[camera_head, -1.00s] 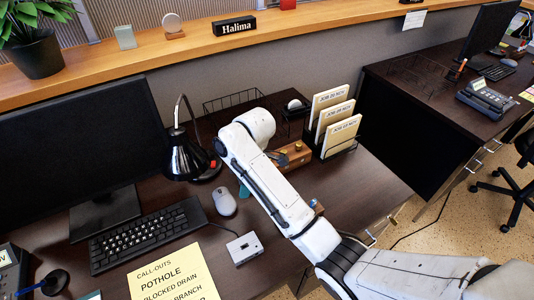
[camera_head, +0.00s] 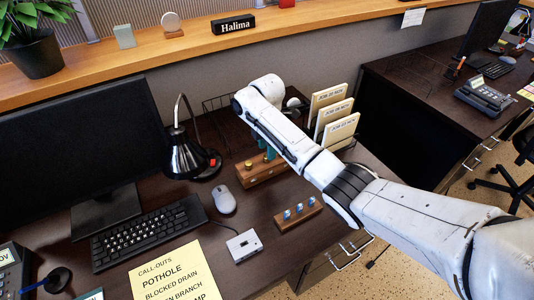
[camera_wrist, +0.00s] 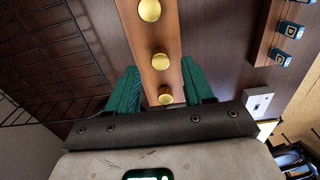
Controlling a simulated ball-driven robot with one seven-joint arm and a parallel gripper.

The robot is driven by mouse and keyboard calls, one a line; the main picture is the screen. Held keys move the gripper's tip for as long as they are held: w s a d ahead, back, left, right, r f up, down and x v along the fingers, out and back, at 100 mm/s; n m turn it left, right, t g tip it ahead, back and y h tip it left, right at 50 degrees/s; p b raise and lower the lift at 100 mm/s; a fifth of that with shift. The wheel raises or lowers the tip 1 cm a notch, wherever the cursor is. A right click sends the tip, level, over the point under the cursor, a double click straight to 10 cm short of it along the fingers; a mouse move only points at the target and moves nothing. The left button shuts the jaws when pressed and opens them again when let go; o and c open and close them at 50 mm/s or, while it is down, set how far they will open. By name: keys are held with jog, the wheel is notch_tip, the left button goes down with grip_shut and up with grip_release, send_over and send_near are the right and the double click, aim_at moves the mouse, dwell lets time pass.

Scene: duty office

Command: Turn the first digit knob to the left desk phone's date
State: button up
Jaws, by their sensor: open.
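A wooden block with brass knobs (camera_head: 252,178) stands on the desk right of the lamp in the head view. The wrist view shows three round brass knobs (camera_wrist: 159,61) along its top. My gripper (camera_wrist: 159,75) is open and empty, its teal fingers apart on either side of the block; I cannot tell whether they touch it. In the head view my gripper (camera_head: 268,150) is mostly hidden by my arm. The left desk phone (camera_head: 10,277) is cut off at the left edge; only "OV" of its display shows, so its date is not readable.
The lamp (camera_head: 184,158), mouse (camera_head: 223,199), small grey box (camera_head: 243,246) and folder rack (camera_head: 338,140) stand around. A wire basket (camera_wrist: 50,60) shows at left in the wrist view.

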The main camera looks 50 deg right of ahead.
jog(key=shift+f, duration=1.65)
grip_shut()
